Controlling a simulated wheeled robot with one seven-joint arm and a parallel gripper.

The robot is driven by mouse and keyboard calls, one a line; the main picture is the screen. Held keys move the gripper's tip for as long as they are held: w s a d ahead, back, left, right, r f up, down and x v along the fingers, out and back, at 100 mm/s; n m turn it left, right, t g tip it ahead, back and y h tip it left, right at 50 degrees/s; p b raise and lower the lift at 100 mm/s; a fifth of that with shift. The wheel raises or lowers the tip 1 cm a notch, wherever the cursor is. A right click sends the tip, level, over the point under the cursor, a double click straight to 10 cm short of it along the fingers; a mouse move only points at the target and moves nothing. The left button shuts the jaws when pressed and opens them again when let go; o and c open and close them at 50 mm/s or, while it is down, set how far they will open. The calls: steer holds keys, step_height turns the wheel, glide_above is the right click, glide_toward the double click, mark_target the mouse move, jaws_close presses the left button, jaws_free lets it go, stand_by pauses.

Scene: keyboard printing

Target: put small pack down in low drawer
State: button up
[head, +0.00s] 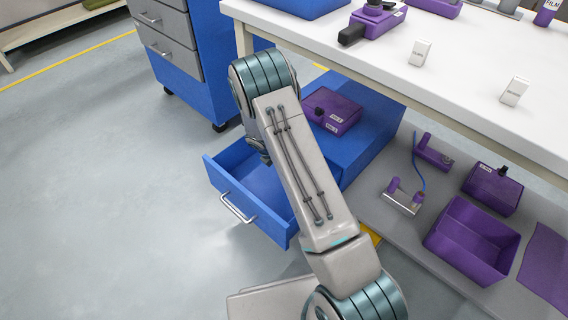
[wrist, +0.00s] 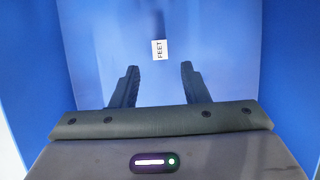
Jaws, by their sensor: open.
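The low drawer (head: 216,172) is blue, with a silver handle, and is pulled open from the blue cabinet under the bench. My gripper (wrist: 160,68) is open and points down into the drawer; blue drawer walls surround it in the wrist view. A white label reading FEET (wrist: 160,49) lies just beyond the fingertips, apart from both fingers. The outline of a pack around this label is hard to make out against the blue. In the head view my arm hides most of my gripper and part of the drawer, and no pack shows in the visible part.
A purple box (head: 333,112) sits on top of the blue cabinet. The white bench top (head: 440,80) overhangs it and carries small white labelled blocks (head: 419,52). A purple open bin (head: 470,240) stands on the lower shelf. The floor left of the drawer is clear.

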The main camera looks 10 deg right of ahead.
steer(key=s+d+r+m, duration=0.1)
steer(key=s+r+m, duration=0.5)
steer(key=r, duration=0.5)
steer(key=s+d+r+m, duration=0.1)
steer(key=s+r+m, duration=0.55)
steer(key=r, duration=0.55)
steer(key=s+r+m+y, duration=0.1)
steer(key=s+r+m, duration=0.2)
steer(key=s, duration=0.3)
steer(key=s+a+r+m+y, duration=0.1)
steer(key=s+r+m, duration=0.2)
steer(key=s+m, duration=0.2)
steer(key=s+a+r+m+g+y, duration=0.1)
steer(key=s+r+m, duration=0.2)
steer(key=s, duration=0.5)
steer(key=shift+m+y+p, duration=0.3)
steer(key=shift+m, duration=0.25)
steer(key=shift+r, duration=0.1)
steer(key=shift+c, duration=0.3)
